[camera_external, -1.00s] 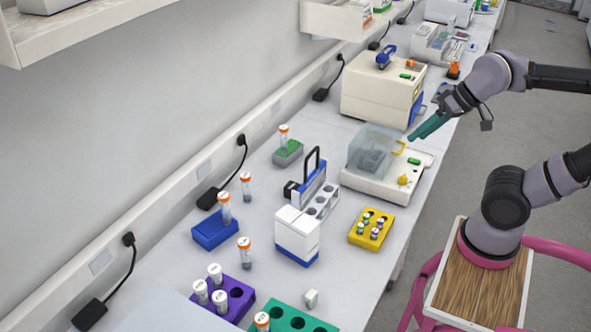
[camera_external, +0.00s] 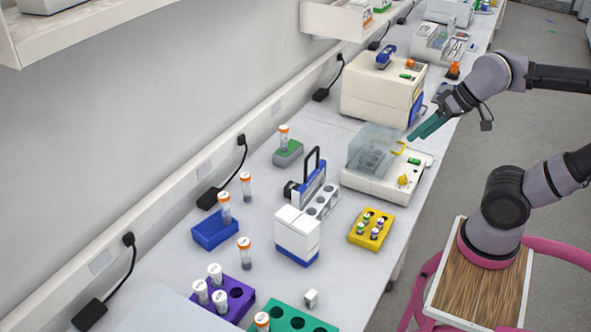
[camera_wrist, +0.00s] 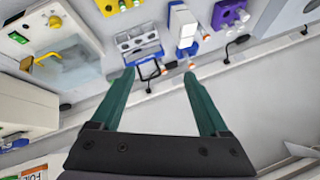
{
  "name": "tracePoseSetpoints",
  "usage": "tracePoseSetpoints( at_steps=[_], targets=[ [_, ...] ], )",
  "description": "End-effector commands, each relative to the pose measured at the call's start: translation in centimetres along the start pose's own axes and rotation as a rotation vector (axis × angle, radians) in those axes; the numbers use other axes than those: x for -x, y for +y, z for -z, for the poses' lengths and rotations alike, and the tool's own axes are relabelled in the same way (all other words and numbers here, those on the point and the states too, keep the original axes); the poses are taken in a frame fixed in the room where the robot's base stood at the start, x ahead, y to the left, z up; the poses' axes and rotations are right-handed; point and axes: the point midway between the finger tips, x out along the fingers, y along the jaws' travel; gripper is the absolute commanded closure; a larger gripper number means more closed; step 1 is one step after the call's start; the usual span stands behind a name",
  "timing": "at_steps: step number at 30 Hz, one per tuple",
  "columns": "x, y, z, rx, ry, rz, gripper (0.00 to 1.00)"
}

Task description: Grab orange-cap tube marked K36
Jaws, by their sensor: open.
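Several orange-cap tubes stand on the bench in the external view. One is in a grey-green holder (camera_external: 284,137), one in a blue rack (camera_external: 225,208), and one in a green rack (camera_external: 262,321) at the front. Two more orange-cap tubes (camera_external: 246,187) (camera_external: 245,254) stand near the blue rack. Their markings are too small to read, so I cannot tell which is K36. My gripper (camera_external: 415,132) is beside the clear-lidded machine, far from these tubes. In the wrist view my gripper (camera_wrist: 159,72) has its teal fingers apart with nothing between them.
The clear-lidded machine (camera_external: 362,187) and a larger beige machine (camera_external: 378,100) stand on the right side. A blue-grey rack with a black handle (camera_external: 322,203), a white-blue box (camera_external: 297,230), a yellow rack (camera_external: 356,238) and a purple rack (camera_external: 238,309) occupy the bench.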

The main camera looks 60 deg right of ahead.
Motion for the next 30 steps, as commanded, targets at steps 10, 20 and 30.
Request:
tracePoseSetpoints(
  at_steps=[10, 20, 30],
  targets=[
    [2.8, -1.3, 1.8, 0.001, 0.005, 0.002, 0.21],
    [-0.8, -1.2, 6.2, 0.201, -0.046, 0.038, 0.21],
    [-14.7, -0.6, 10.9, 0.719, -0.104, -0.012, 0.21]
  ],
)
